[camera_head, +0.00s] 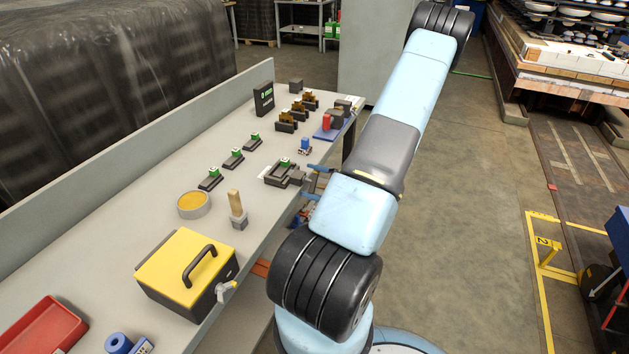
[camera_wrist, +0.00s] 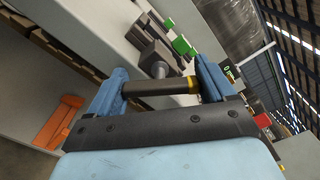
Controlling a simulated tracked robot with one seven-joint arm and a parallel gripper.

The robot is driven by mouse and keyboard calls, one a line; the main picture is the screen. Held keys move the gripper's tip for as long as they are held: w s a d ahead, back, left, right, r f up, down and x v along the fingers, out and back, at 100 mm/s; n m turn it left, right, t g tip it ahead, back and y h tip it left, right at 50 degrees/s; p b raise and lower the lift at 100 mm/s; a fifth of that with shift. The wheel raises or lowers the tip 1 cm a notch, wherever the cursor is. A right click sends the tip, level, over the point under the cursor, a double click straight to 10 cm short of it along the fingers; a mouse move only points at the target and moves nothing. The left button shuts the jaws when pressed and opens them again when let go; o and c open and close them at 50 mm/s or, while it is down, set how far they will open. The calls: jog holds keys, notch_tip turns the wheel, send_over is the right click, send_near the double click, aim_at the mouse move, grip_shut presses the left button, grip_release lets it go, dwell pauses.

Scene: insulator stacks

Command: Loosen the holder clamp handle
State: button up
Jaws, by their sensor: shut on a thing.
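The holder (camera_head: 281,175) is a dark grey block near the right edge of the bench, with a green-topped part (camera_head: 285,161) in it. In the wrist view the holder (camera_wrist: 155,58) is just beyond my fingers, with the green part (camera_wrist: 182,46) behind it. The clamp handle (camera_wrist: 158,88) is a dark crossbar with a yellow band near its right end. My gripper (camera_head: 313,183) is at the bench edge beside the holder. In the wrist view its blue fingers (camera_wrist: 162,86) are shut on the handle, one at each end. The screw behind the handle is partly hidden.
Several green-topped parts (camera_head: 233,159) stand in a row left of the holder. A small blue-topped item (camera_head: 305,146) and a red-and-blue fixture (camera_head: 331,124) are behind it. A brush (camera_head: 237,209), a round tin (camera_head: 193,205) and a yellow-lidded box (camera_head: 188,266) stand nearer.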

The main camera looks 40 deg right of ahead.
jog(key=shift+f+n, duration=0.2)
jog(key=shift+n, duration=1.7)
jog(key=shift+s+a+n, duration=0.1)
jog(key=shift+a+n, duration=0.05)
jog(key=shift+n, duration=0.35)
jog(key=shift+o, duration=0.2)
jog(key=shift+f+n, duration=0.1)
jog(key=shift+n, duration=1.2)
jog(key=o, duration=0.7)
jog(key=shift+o, duration=0.7)
